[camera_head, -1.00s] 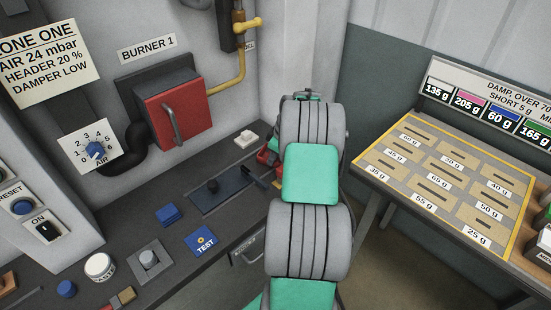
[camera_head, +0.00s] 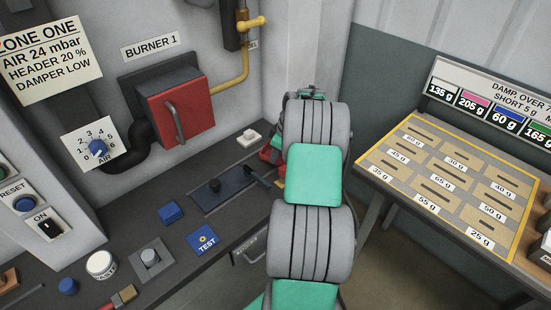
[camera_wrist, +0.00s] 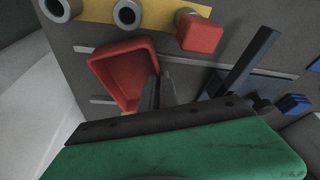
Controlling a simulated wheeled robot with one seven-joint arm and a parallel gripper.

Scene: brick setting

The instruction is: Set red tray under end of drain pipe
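The red tray (camera_wrist: 109,66) is a shallow, open-topped tray in the left middle of the wrist view. My gripper (camera_wrist: 159,76) has its two dark fingers close together at the tray's right wall. The wall's lower end is hidden by the fingers, so I cannot tell if they press on it. Two grey, open-ended pipe stubs show on a yellow strip beyond the tray, one near the top centre (camera_wrist: 128,13) and one at the top left (camera_wrist: 61,7). I cannot tell which is the drain pipe. In the head view my arm hides my gripper.
A red block-like end (camera_wrist: 201,33) sits on another stub right of the tray. A dark upright bar (camera_wrist: 251,60) stands further right. In the head view, a red burner box (camera_head: 180,115) is on the wall above the dark bench (camera_head: 130,210), with a slotted weight board (camera_head: 450,180) at right.

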